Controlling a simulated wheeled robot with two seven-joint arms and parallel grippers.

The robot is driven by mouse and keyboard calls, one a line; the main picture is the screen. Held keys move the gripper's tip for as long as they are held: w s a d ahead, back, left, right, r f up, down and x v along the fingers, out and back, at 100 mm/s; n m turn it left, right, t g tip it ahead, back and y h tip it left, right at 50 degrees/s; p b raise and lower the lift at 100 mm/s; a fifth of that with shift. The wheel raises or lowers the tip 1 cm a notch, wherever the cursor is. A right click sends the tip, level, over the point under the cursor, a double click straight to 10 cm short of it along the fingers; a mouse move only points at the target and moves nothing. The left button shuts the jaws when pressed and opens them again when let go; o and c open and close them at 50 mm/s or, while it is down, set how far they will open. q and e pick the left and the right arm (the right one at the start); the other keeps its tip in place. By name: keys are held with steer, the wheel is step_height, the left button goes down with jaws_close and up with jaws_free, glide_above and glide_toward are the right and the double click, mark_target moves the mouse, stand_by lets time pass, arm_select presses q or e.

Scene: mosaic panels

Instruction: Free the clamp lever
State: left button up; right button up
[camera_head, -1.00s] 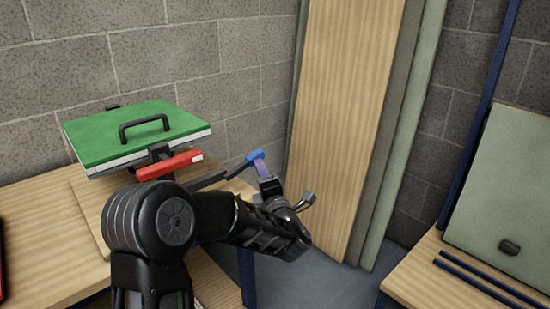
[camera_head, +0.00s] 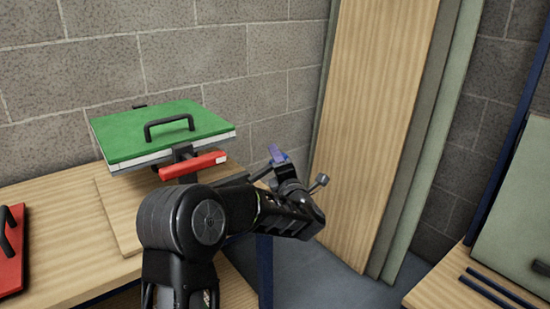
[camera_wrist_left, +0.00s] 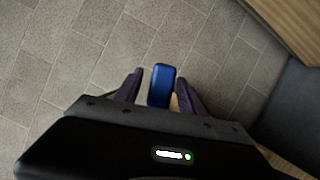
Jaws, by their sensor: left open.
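The clamp lever (camera_head: 235,181) is a dark bar running out to the right from under the press. Its blue tip (camera_wrist_left: 161,86) shows in the left wrist view between my open fingers; I cannot tell whether they touch it. In the head view the tip is mostly hidden by my left gripper (camera_head: 277,153), which is at the lever's outer end. The press has a green top plate (camera_head: 165,131) with a black handle, and a red bar (camera_head: 193,166) with a white end in front of it. My right gripper is not in view.
The wooden bench (camera_head: 50,245) carries a wooden board under the press. A red plate with a black handle (camera_head: 10,260) lies at the left edge. Tall panels (camera_head: 375,130) lean on the wall to the right. Another bench with dark rods (camera_head: 490,290) stands at the lower right.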

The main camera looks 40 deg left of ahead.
arm_select(q)
steer(key=shift+x, duration=1.05)
steer(key=shift+c, duration=0.2)
jaws_close()
stand_by(0.4)
